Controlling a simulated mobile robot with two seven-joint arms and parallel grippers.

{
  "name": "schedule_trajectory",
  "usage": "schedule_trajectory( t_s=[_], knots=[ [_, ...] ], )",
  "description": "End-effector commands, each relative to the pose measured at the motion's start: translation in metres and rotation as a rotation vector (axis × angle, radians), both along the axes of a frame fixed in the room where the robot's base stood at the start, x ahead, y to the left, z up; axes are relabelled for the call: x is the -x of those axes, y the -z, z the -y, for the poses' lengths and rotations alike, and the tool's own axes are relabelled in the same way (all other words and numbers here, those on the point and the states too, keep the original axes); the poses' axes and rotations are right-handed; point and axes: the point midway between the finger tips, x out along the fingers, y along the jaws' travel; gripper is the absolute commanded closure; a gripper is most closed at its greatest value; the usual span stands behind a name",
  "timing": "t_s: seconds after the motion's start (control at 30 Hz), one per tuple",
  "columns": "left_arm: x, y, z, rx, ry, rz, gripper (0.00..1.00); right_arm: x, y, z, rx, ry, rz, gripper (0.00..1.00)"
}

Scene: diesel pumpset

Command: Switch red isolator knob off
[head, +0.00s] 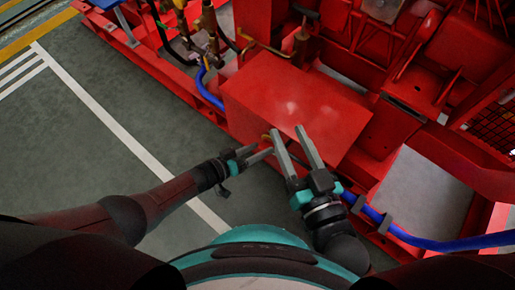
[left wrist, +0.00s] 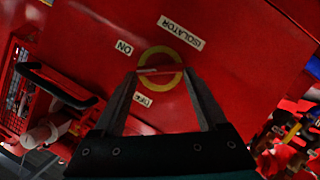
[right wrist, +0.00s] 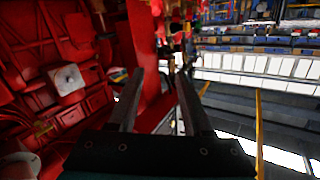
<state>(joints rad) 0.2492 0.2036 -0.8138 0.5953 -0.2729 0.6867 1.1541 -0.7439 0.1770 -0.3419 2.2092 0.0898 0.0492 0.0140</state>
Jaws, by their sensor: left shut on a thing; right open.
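The red isolator knob (left wrist: 160,70) is on a red panel, inside a yellow ring (left wrist: 177,55). A pale line crosses the knob, roughly level in the left wrist view; I cannot tell which label it marks. The ISOLATOR label (left wrist: 181,32) is above, the ON label (left wrist: 124,47) upper left, the OFF label (left wrist: 143,100) lower left. My left gripper (left wrist: 162,75) has its fingertips on both sides of the knob, shut on it. In the head view my left gripper (head: 272,152) reaches the box's near side; the knob is hidden there. My right gripper (head: 287,130) is open and empty.
The red box (head: 290,105) stands just in front of me, with my right gripper's fingers over its near edge in the head view. A blue hose (head: 430,243) runs along the red frame at right. Grey floor (head: 100,160) is clear at left.

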Motion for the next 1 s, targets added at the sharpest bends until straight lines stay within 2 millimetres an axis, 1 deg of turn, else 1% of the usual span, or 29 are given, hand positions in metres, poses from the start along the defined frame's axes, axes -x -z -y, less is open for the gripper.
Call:
schedule_trajectory(
  t_s=[0.07, 0.1, 0.3, 0.77, 1.0],
  knots=[
    [0.0004, 0.0006, -0.0006, 0.0, -0.002, -0.003, 0.81, 0.0, 0.0001, 0.0, 0.0, 0.0, -0.001, 0.5],
    [0.0004, 0.0006, -0.0006, 0.0, -0.002, -0.003, 0.23, 0.0, 0.0001, 0.0, 0.0, 0.0, -0.001, 0.5],
    [0.0003, 0.0004, -0.0003, -0.001, -0.001, -0.002, 0.0, 0.0, 0.0002, 0.0, 0.0, 0.0, -0.001, 0.5],
    [0.0006, -0.0003, -0.0007, -0.001, 0.0, 0.001, 0.0, 0.0, 0.0003, -0.0001, 0.003, -0.001, -0.004, 0.5],
    [0.007, -0.0043, -0.0089, -0.002, -0.001, -0.001, 0.0, -0.0064, 0.0044, 0.0051, 0.057, -0.004, -0.08, 0.5]
  ],
)
